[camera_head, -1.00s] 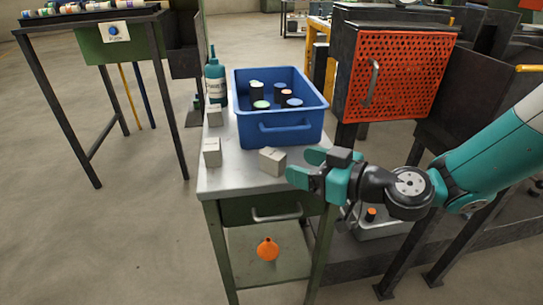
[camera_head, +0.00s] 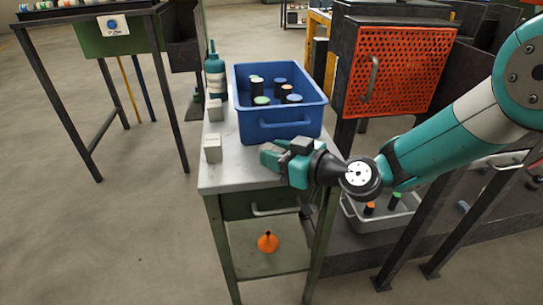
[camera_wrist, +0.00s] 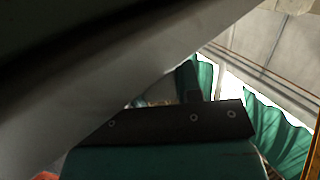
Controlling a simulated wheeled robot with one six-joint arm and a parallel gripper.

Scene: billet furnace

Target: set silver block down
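My gripper (camera_head: 268,155) is low over the front right of the metal-topped bench (camera_head: 236,176), in front of the blue bin, pointing left. Its teal fingers overlap the spot where a pale grey block was seen earlier; that block is now hidden or too small to make out. Whether the fingers are shut on it I cannot tell. Two other pale grey blocks stand on the bench's left side, a nearer one (camera_head: 212,149) and a farther one (camera_head: 215,110). In the wrist view, a blurred grey surface (camera_wrist: 110,85) of unclear identity fills the upper left.
The blue bin (camera_head: 282,133) holds several dark cylinders with coloured tops. A teal bottle (camera_head: 215,75) stands left of it. The orange perforated door (camera_head: 400,70) is behind my arm. A grey bin (camera_head: 380,220) sits low right. The bench's front left top is clear.

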